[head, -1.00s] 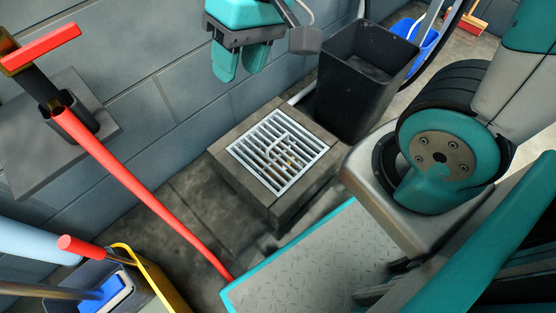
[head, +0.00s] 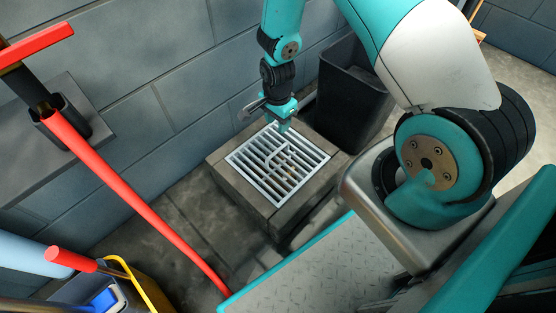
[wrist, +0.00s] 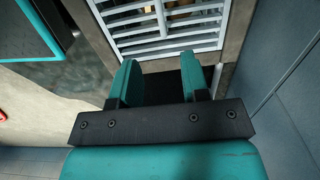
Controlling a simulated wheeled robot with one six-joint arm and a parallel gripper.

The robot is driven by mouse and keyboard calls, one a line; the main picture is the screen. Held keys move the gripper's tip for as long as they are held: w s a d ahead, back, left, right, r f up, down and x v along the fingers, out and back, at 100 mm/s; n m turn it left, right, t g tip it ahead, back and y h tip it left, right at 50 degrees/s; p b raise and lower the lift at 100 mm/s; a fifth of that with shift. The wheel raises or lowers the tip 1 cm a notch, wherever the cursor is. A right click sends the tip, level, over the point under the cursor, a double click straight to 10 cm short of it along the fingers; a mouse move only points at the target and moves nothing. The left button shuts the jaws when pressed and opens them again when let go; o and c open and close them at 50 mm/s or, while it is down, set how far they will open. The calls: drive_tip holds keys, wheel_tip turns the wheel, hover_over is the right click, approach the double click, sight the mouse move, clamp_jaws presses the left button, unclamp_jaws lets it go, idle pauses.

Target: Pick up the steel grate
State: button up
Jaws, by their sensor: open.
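The steel grate (head: 262,176) is a pale square of parallel bars with a raised handle near its middle. It lies in the top of a low stone drain block (head: 228,183). In the head view my gripper (head: 284,126) hangs above the back edge of the grate, pointing down. The wrist view shows the grate (wrist: 172,42) just beyond my two teal fingers (wrist: 160,76). The fingers are apart with nothing between them. I cannot tell the exact height of the fingertips above the grate.
A black bin (head: 351,98) stands behind the block, close to my arm. A long red handle (head: 140,195) slants across the left. A cleaning cart with a yellow edge (head: 150,288) is at the lower left. A grey tiled wall (head: 150,70) runs behind.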

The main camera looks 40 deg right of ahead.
sight(277, 150)
wheel_tip(277, 150, down, 10)
drive_tip(key=b, duration=0.4)
wheel_tip(277, 150, down, 5)
drive_tip(key=b, duration=0.4)
drive_tip(key=shift+c, duration=0.4)
drive_tip(key=shift+r, duration=0.1)
clamp_jaws()
idle(0.5)
